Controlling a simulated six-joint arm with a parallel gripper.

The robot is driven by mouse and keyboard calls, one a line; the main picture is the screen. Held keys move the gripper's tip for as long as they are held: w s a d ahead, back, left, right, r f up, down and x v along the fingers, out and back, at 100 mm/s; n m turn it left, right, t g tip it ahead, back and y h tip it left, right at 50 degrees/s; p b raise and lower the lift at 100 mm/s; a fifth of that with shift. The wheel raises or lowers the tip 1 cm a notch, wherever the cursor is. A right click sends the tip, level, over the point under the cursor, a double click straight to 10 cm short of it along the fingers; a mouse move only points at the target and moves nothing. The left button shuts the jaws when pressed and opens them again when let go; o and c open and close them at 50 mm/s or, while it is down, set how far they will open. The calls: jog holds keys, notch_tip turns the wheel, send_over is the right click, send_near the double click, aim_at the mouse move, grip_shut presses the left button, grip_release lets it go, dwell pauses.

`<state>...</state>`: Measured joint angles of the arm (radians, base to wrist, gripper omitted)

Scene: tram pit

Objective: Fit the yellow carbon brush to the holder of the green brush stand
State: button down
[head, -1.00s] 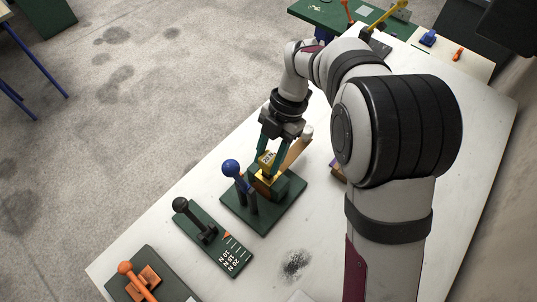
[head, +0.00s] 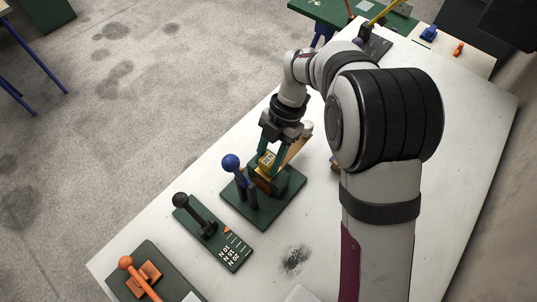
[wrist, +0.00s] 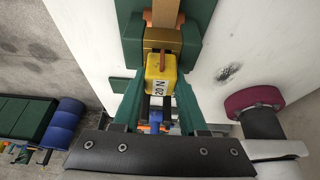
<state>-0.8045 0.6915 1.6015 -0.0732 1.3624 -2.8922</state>
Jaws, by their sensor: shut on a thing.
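The yellow carbon brush (wrist: 160,72), marked "20 N", is between the green fingers of my gripper (wrist: 158,100), which is shut on it. In the head view the yellow brush (head: 267,160) shows between the fingers of my gripper (head: 270,158), over the green brush stand (head: 285,205). The brass-coloured holder (wrist: 163,40) lies directly beyond the brush in the wrist view. The brush is right at the holder; I cannot tell whether it touches or has entered it. The fingers partly hide the holder in the head view. A blue-knobbed lever (head: 231,162) stands at the stand's left.
A green plate with a black lever (head: 207,229) and newton markings lies left of the stand. An orange lever (head: 135,275) is further left. A dark smudge (head: 295,260) marks the white table (head: 370,270). The table's front right is mostly clear.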

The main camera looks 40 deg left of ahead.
jog(key=shift+f, duration=0.5)
jog(key=shift+c, duration=1.8)
grip_release()
jog(key=o, duration=0.4)
jog(key=shift+c, duration=0.2)
jog(key=shift+w+r, duration=0.15)
jog(key=shift+r, duration=0.2)
jog(key=shift+v, duration=1.9)
jog(key=shift+w+r, duration=0.1)
jog(key=shift+r, duration=0.1)
